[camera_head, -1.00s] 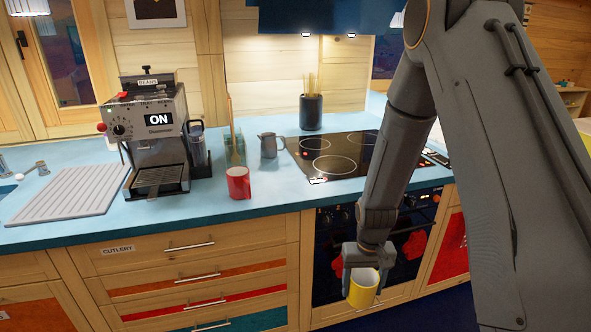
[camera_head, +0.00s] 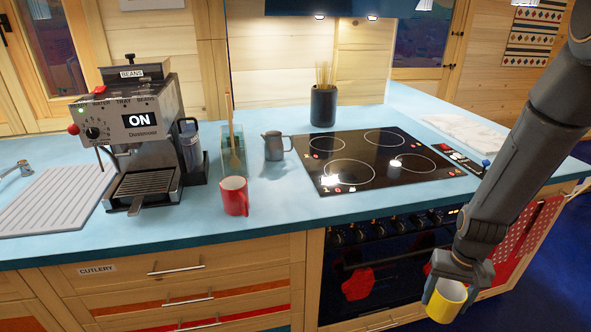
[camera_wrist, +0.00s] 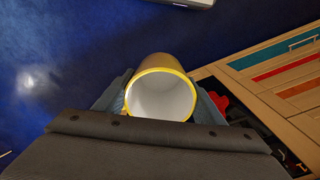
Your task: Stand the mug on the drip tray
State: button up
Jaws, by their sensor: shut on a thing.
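My gripper (camera_head: 455,285) is shut on a yellow mug (camera_head: 446,301) with a white inside. It holds the mug in front of the oven, below counter height, at the lower right. In the wrist view the mug (camera_wrist: 162,95) sits between the two fingers, and I look into its open, empty mouth; its handle is hidden. The drip tray (camera_head: 146,184) is the dark slatted grate at the foot of the coffee machine (camera_head: 130,120), on the counter at left. Nothing stands on it. My gripper is well to the right of it and lower.
A red mug (camera_head: 234,196) stands on the counter (camera_head: 290,210) right of the machine. A grey jug (camera_head: 274,146), a utensil pot (camera_head: 323,106) and a black hob (camera_head: 375,160) are further right. A ribbed draining board (camera_head: 55,203) lies left.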

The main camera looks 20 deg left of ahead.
aim_at(148, 185)
jog(key=i, duration=0.25)
jog(key=u, duration=0.75)
